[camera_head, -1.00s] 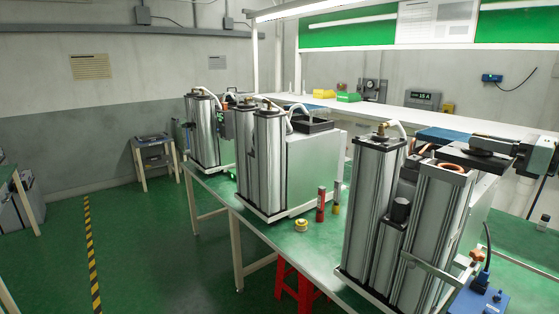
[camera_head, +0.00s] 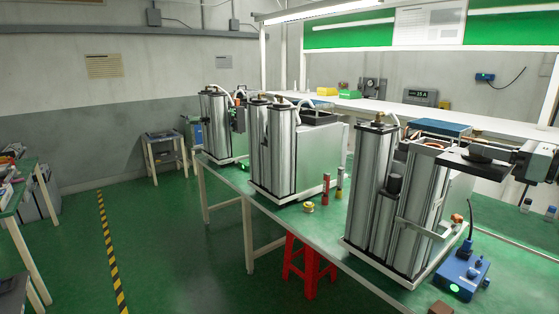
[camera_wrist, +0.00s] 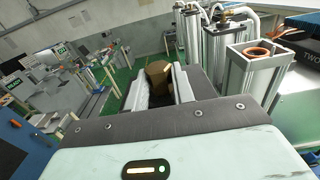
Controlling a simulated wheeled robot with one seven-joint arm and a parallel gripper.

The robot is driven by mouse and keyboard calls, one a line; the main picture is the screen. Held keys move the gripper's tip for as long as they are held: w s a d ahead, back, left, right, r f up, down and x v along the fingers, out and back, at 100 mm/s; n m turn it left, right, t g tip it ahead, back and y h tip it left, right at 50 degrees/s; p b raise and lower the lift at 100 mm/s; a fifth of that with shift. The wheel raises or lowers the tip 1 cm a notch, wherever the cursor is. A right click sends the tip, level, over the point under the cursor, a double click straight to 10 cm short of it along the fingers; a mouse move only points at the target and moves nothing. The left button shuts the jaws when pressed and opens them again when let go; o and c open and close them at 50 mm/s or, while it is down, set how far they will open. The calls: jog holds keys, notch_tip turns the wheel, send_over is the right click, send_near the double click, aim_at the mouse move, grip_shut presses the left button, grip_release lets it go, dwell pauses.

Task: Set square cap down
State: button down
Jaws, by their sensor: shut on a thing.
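My gripper (camera_wrist: 158,88) is shut, its pale fingers on either side of a brown piece with a dark part under it, which I take for the square cap (camera_wrist: 158,71). Most of the cap is hidden by the fingers and the gripper body. In the head view my arm comes in from the right, and a flat dark piece (camera_head: 468,163) at its end is level with the column tops; I cannot tell how much of it is cap. The open column (camera_wrist: 254,62) with an orange ring stands ahead and right in the wrist view, apart from the fingers.
The green table (camera_head: 322,240) carries more silver columns (camera_head: 275,150), a red bottle (camera_head: 326,187) and a small yellow item (camera_head: 309,207). A blue device (camera_head: 460,272) stands front right. A red stool (camera_head: 305,265) is below the table.

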notch_tip(320, 180, down, 31)
jog(key=s+d+m+t+h+b, duration=0.2)
jog(key=h+b, duration=0.1)
jog(key=b, duration=0.2)
jog(key=s+a+f+m+h+b, duration=0.1)
jog(key=s+a+f+m+h, duration=0.1)
jog(key=f, duration=0.5)
jog(key=s+a+f+m+t+h+b, duration=0.1)
jog(key=s+a+f+h+b, duration=0.1)
jog(key=a+f, duration=0.3)
jog(key=s+a+f+m+h+b, duration=0.1)
jog(key=a+f+h, duration=0.3)
jog(key=f, duration=0.4)
jog(key=shift+s+a+f+m+t+b, duration=0.15)
jog(key=shift+s+f+m+t+b, duration=0.25)
jog(key=shift+s+m, duration=0.45)
jog(key=shift+r, duration=0.1)
